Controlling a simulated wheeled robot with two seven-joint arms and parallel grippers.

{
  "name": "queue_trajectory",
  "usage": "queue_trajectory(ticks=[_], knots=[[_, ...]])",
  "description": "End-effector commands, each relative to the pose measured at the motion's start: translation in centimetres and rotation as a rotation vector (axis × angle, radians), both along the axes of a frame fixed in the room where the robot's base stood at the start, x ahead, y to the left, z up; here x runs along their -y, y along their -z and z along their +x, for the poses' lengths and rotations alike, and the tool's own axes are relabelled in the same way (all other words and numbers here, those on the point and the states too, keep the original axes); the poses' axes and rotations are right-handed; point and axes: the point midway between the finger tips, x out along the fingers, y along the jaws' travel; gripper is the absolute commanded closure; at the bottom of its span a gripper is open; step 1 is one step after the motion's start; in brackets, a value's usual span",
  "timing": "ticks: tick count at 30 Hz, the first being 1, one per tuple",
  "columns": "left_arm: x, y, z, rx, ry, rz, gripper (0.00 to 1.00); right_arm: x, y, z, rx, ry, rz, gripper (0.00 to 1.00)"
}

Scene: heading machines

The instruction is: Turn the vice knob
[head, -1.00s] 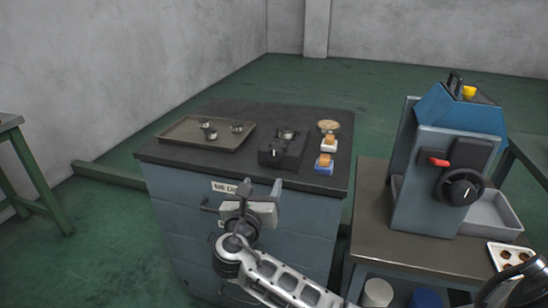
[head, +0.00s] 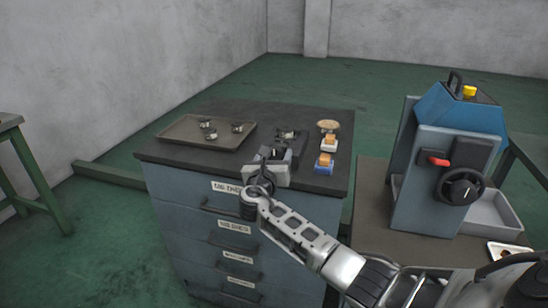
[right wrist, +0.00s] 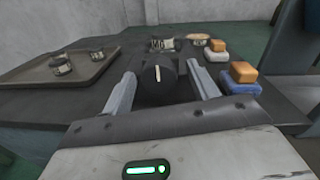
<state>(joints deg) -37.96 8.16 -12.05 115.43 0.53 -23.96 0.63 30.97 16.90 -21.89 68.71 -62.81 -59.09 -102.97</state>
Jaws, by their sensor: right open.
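The vice (head: 291,137) is a small dark block on the black cabinet top, partly hidden behind my right gripper (head: 270,158). Its round black knob (right wrist: 158,76) carries a white line, roughly upright, and faces me in the right wrist view. My right gripper is open. Its two fingers stand left and right of the knob, with gaps showing on both sides in that view. A ring-like metal part (right wrist: 162,44) with lettering sits on the vice behind the knob. My left gripper is not in view.
A tray (head: 180,130) with several metal rings lies at the left of the cabinet top. Orange-topped blocks (head: 325,160) and a round dish (head: 328,125) stand right of the vice. A blue machine (head: 440,180) with a red handle and black handwheel stands further right.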

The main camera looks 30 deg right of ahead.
Motion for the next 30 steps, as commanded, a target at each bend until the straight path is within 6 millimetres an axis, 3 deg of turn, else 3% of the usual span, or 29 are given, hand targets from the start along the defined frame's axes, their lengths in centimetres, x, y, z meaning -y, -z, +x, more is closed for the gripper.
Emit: queue_trajectory(ticks=[2, 7, 19, 30], knots=[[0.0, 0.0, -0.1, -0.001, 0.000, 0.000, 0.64, 0.0, 0.0, 0.0, 0.000, 0.000, 0.000, 0.41], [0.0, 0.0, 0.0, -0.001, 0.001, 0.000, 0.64, 0.0, 0.0, 0.0, 0.000, 0.000, 0.000, 0.85], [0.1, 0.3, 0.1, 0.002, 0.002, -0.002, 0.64, -0.1, 0.1, 0.0, 0.039, -0.001, 0.032, 0.85], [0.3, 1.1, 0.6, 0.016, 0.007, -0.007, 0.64, -0.1, 0.4, 0.0, 0.242, -0.001, 0.207, 0.85]])
